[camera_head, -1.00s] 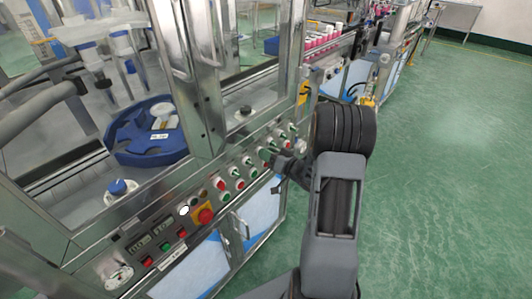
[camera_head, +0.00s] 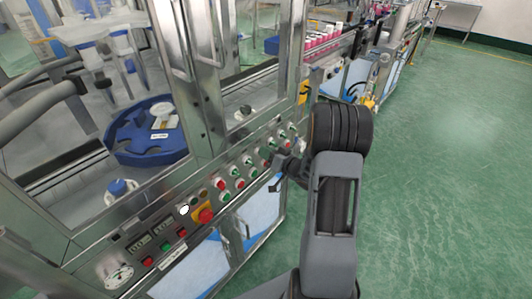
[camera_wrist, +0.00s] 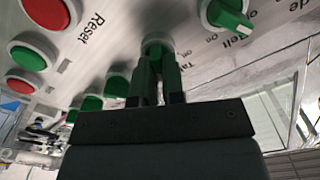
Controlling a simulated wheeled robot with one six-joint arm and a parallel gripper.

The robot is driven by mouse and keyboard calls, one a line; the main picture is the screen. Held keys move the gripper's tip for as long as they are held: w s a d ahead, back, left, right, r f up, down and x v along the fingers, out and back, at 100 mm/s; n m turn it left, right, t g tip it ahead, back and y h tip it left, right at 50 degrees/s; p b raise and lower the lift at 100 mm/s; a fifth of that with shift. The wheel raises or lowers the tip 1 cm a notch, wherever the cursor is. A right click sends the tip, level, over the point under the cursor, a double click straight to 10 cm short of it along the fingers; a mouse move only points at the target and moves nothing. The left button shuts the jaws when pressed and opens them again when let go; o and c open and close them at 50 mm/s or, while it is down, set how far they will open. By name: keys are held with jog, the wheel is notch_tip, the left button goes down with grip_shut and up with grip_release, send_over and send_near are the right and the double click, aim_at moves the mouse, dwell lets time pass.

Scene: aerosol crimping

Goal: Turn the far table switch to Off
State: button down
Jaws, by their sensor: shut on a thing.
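A round green switch (camera_wrist: 156,45) sits on the metal panel in the wrist view, beside a partly hidden label that begins "Ta". My gripper (camera_wrist: 156,70) is shut on its handle, with one finger on each side. The fingers cover most of the switch, so I cannot tell which way its handle points. In the head view, my gripper (camera_head: 279,164) is at the front control panel (camera_head: 235,172), near the far end of the button rows. The switch it holds cannot be made out there.
Another green switch (camera_wrist: 229,15), with "elt" and "On" lettering beside it, is right of my gripper. A red button (camera_wrist: 47,12) by "Reset" and several other buttons lie to the left. A yellow-backed red button (camera_head: 205,215) is nearer. The green floor (camera_head: 440,180) is clear.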

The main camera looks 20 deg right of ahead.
jog(key=shift+n+b, duration=0.3)
jog(key=shift+s+a+f+n+b, duration=0.1)
jog(key=shift+a+n+b, duration=0.05)
jog(key=shift+n+b, duration=1.8)
jog(key=shift+a+r+n+b, duration=0.1)
jog(key=shift+n+b, duration=1.75)
jog(key=shift+b, duration=0.15)
jog(key=shift+s+a+f+n+b, duration=0.1)
jog(key=shift+a+n+b, duration=0.05)
jog(key=shift+n+b, duration=1.8)
jog(key=c, duration=1.2)
grip_release()
